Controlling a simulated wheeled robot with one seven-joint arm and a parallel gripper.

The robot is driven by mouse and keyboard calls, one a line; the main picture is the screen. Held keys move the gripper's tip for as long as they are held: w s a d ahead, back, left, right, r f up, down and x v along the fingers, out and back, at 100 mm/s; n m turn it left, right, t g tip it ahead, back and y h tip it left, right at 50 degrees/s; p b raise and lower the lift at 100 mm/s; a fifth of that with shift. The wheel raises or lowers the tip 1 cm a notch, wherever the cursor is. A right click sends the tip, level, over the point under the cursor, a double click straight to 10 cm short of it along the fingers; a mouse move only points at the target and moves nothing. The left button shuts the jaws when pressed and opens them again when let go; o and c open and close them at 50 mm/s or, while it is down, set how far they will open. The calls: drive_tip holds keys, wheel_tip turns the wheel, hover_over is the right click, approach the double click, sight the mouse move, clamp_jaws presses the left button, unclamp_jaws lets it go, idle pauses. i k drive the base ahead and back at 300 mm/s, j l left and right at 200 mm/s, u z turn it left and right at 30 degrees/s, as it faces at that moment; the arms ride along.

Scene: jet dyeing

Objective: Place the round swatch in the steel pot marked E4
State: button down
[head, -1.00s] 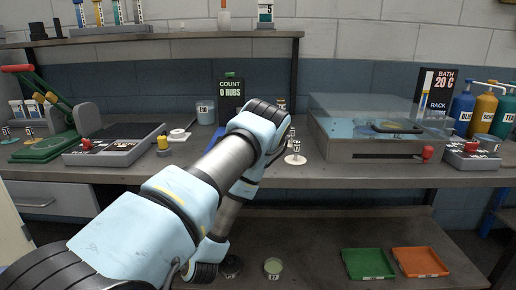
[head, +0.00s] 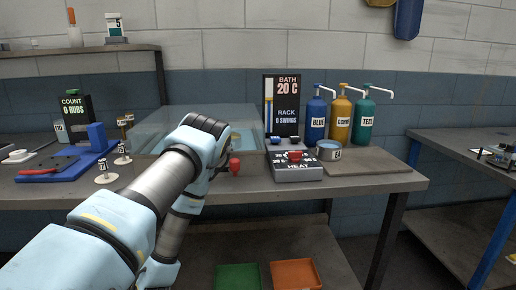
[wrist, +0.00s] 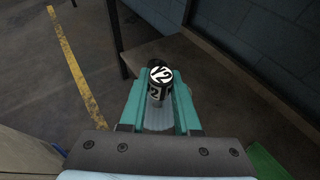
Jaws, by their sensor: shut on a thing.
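In the wrist view my gripper (wrist: 154,100) has teal fingers closed on a short dark upright piece (wrist: 160,80) with a black-and-white label that seems to read V2 or Y2. A pale ribbed part shows below it between the fingers. I cannot tell whether this is the round swatch's handle. In the head view my arm hides the gripper. A small steel pot (head: 329,151) stands on the bench right of the heat box; its label seems to start with E, but the digit is too small to read surely. The gripper is apart from it.
The heat box (head: 296,161) with a red knob stands left of the pot. Pump bottles (head: 340,120) stand behind. The clear bath (head: 180,122) is partly behind my arm. Small pegs on round bases (head: 106,178) stand left. A bare board (head: 366,164) lies right of the pot.

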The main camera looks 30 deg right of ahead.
sight(327, 156)
drive_tip(key=k+l, duration=0.1)
drive_tip(key=l, duration=0.3)
drive_tip(key=k+l, duration=0.15)
drive_tip(key=l, duration=0.25)
drive_tip(key=k+l+u, duration=0.1)
drive_tip(key=l, duration=0.25)
drive_tip(key=k+l, duration=0.15)
drive_tip(key=l, duration=0.25)
drive_tip(key=k+l, duration=0.15)
drive_tip(key=l, duration=0.25)
drive_tip(key=k+l, duration=0.1)
drive_tip(key=l, duration=0.25)
drive_tip(key=u, duration=0.05)
